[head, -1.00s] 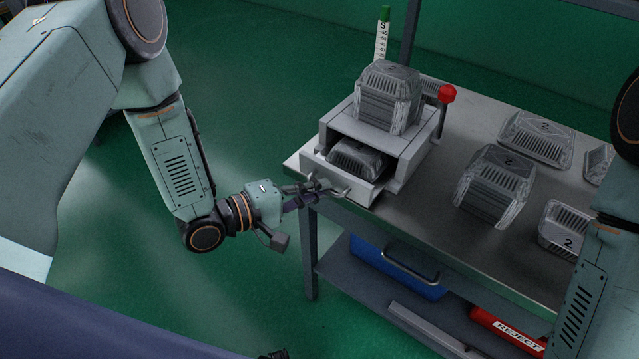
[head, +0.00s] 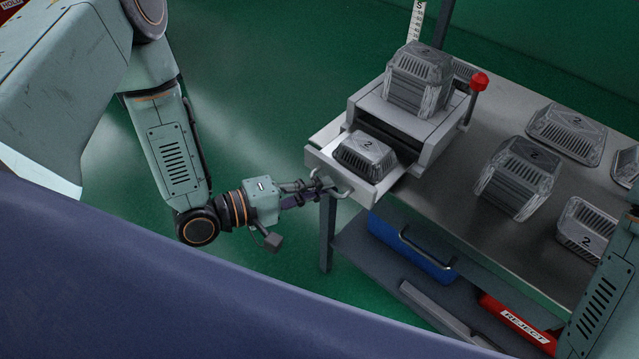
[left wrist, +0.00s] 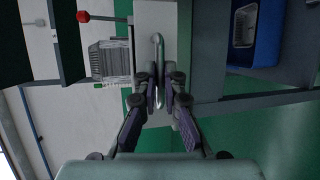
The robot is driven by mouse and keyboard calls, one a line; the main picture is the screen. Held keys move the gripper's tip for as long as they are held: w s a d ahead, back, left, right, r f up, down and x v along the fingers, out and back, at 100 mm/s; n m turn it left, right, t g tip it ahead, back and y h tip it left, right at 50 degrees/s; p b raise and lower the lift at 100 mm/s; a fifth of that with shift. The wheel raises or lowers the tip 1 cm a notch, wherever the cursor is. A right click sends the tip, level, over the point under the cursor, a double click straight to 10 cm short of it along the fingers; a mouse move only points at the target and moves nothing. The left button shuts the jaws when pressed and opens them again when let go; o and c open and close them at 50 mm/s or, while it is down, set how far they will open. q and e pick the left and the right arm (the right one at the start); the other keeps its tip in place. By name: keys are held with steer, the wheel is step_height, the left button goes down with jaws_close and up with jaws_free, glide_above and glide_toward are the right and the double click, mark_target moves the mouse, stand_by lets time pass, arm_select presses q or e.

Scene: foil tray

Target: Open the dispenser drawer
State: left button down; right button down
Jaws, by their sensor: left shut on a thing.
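The grey dispenser (head: 425,125) stands on the metal table, with a stack of foil trays (head: 418,82) on top. Its drawer (head: 322,159) is pulled out at the front, past the table's edge. One foil tray (head: 366,154) marked 2 lies inside the drawer. My left gripper (head: 326,184) is shut on the drawer's curved metal handle (head: 347,190). In the left wrist view the fingers (left wrist: 159,98) close on either side of the handle (left wrist: 158,60). Only part of my right arm shows at the right edge of the head view; its gripper is out of view.
More foil trays stand on the table (head: 455,215) to the right, including a stack (head: 517,178). A red-knobbed lever (head: 479,82) rises beside the dispenser. Below, the shelf holds a blue bin (head: 400,245) and a red REJECT bin (head: 515,322). Open floor lies left of the table.

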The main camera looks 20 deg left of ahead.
arm_select(q)
steer(key=c, duration=1.5)
jaws_free()
steer(key=shift+o, duration=0.2)
steer(key=v, duration=0.7)
steer(key=shift+s+a, duration=0.15)
steer(key=shift+r, duration=0.1)
